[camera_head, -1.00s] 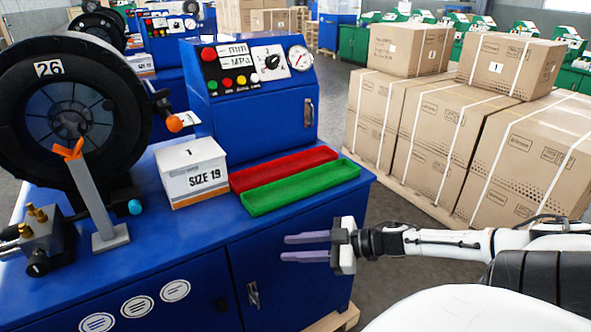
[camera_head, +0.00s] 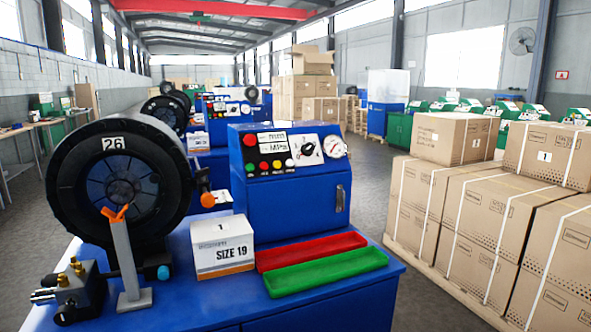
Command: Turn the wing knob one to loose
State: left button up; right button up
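The crimping machine has a black round head marked 26 (camera_head: 120,180) at the left. A blue control cabinet (camera_head: 290,200) stands to its right. The cabinet's panel carries a dark knob (camera_head: 307,149) on a white plate; its setting is too small to read. An orange V-shaped, wing-like piece (camera_head: 115,213) tops a grey post (camera_head: 124,255) in front of the head. I cannot tell for certain which of these is the wing knob. An orange knob (camera_head: 207,200) also sits at the head's right side. Neither of my grippers is in view.
A white SIZE 19 box (camera_head: 222,247), a red tray (camera_head: 310,250) and a green tray (camera_head: 325,272) sit on the blue bench top (camera_head: 225,300). A valve block with gold fittings (camera_head: 80,288) is at the left. Strapped cartons (camera_head: 490,225) stand across the aisle at right.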

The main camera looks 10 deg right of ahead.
aim_at(201, 174)
jog(key=z, duration=0.85)
jog(key=i, duration=0.45)
jog(key=u, duration=0.1)
